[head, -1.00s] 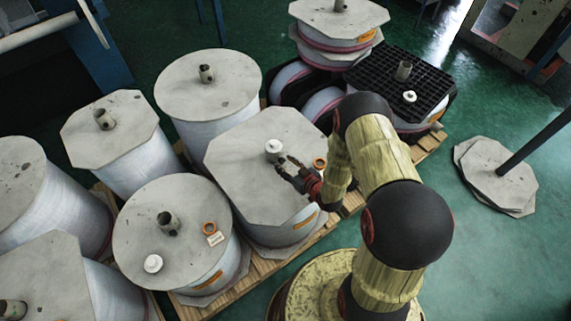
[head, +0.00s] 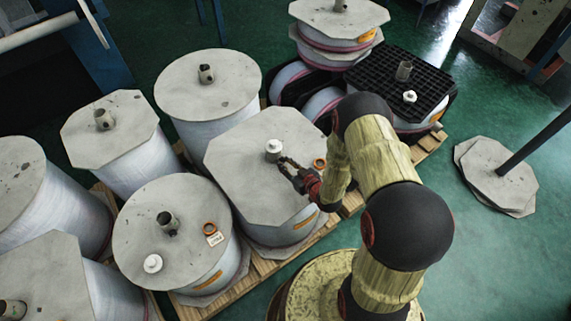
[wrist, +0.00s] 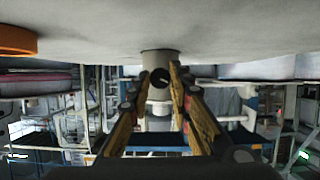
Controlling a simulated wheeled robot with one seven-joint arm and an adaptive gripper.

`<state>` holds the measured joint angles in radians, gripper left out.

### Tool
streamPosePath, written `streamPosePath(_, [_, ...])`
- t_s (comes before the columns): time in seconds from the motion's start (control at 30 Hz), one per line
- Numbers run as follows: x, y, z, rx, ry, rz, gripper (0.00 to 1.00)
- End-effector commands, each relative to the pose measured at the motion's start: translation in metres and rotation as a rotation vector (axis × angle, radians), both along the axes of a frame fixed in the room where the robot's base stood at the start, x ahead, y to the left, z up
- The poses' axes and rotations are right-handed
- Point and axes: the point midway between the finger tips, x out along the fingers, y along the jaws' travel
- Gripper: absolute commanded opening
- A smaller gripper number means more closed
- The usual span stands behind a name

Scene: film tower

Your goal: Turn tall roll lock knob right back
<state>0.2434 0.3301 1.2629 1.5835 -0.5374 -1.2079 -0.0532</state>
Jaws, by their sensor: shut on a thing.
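The tall roll (head: 240,165), wrapped in white with an angular grey top board, stands in the middle of the head view. Its pale lock knob (head: 274,147) stands upright on the board. In the wrist view the knob (wrist: 158,100) hangs below the board, as that picture is upside down; a dark round spot shows on its side. My gripper (head: 283,163) reaches in from the right, low over the board. Its two fingers (wrist: 157,72) lie on either side of the knob, shut on it. The fingers hide parts of the knob's sides.
An orange ring (head: 319,164) lies on the same board, right of my gripper. A shorter roll (head: 130,215) with another white knob (head: 153,264) stands at front left. More rolls crowd the left and back.

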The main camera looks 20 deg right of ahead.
Motion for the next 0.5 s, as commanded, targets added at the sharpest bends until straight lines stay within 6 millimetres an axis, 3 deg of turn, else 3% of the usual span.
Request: streamPosePath(0.5, [-0.001,0.0043,-0.0025,-0.305,-0.101,0.002,0.0])
